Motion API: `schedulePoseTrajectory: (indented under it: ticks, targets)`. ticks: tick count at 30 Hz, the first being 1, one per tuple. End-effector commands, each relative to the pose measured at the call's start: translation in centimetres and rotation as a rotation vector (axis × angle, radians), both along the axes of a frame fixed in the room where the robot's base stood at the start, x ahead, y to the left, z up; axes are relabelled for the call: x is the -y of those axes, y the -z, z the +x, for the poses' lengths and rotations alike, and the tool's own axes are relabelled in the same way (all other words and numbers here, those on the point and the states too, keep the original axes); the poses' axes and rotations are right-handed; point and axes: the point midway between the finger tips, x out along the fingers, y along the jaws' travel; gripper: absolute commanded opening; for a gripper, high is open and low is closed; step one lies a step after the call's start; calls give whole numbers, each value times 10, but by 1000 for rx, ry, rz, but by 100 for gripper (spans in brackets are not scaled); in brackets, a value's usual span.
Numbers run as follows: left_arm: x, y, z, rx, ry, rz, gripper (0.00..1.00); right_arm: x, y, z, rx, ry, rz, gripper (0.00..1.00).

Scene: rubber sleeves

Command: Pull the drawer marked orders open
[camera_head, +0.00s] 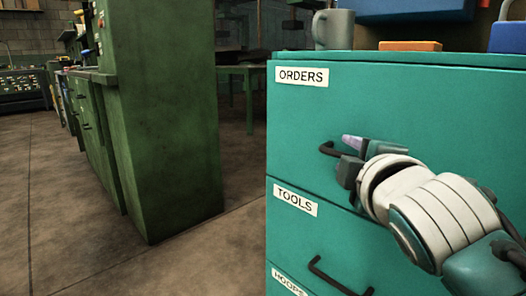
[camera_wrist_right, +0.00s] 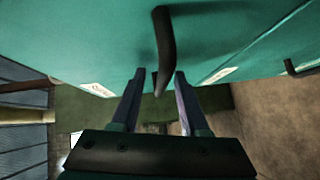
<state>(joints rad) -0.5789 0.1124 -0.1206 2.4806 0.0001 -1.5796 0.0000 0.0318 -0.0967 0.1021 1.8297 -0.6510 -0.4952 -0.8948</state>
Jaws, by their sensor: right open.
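The teal drawer marked ORDERS (camera_head: 302,120) is the top drawer of a teal cabinet, and its front looks flush with the cabinet. Its dark bar handle (camera_head: 328,149) is partly hidden behind my right gripper (camera_head: 350,156). In the right wrist view the handle (camera_wrist_right: 166,45) reaches down between the tips of the open right gripper (camera_wrist_right: 159,80), with a finger on each side. I cannot tell whether either finger touches it. My left gripper is not in view.
Below is the TOOLS drawer (camera_head: 300,225) with its own dark handle (camera_head: 335,276). A grey mug (camera_head: 334,29) and an orange block (camera_head: 410,46) stand on the cabinet top. A green cabinet (camera_head: 165,120) stands to the left. The floor between (camera_head: 225,255) is clear.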

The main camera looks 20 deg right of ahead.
Motion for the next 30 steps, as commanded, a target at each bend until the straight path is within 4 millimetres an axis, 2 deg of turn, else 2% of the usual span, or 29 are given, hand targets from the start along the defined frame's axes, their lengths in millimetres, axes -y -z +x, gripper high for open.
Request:
schedulePoseTrajectory:
  ticks: [5, 17, 30]
  targets:
    - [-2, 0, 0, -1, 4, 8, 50, 0, 0, 0, 0, 0, 0, 44]
    - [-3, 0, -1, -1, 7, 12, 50, 0, 0, 0, 0, 0, 1, 0]
    - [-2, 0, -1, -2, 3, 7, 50, 0, 0, 0, -1, 0, 1, 0]
